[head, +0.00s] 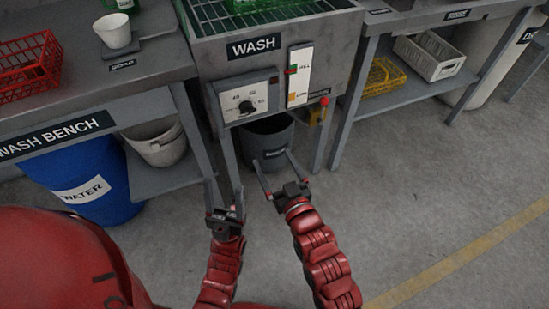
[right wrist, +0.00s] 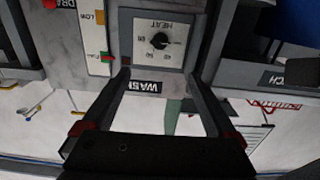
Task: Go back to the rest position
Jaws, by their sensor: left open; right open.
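My left gripper (head: 223,188) is low in the head view, in front of the wash unit, with its fingers apart and empty. My right gripper (head: 272,158) is to its right, open and empty, its fingers pointing at the wash unit and overlapping the grey bin below it. In the right wrist view my right gripper (right wrist: 157,78) shows its two spread fingers with nothing between them. Behind them is the wash unit's front (right wrist: 205,25) with its heat dial (right wrist: 160,40), shown upside down. The wash unit (head: 220,60) also stands at the top middle of the head view.
A grey bin (head: 268,135) stands under the wash unit. The wash bench (head: 120,82) on the left carries a red basket (head: 28,65) and a white cup (head: 112,32). A blue water barrel (head: 85,180) is below it. The floor (head: 430,190) at right is clear.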

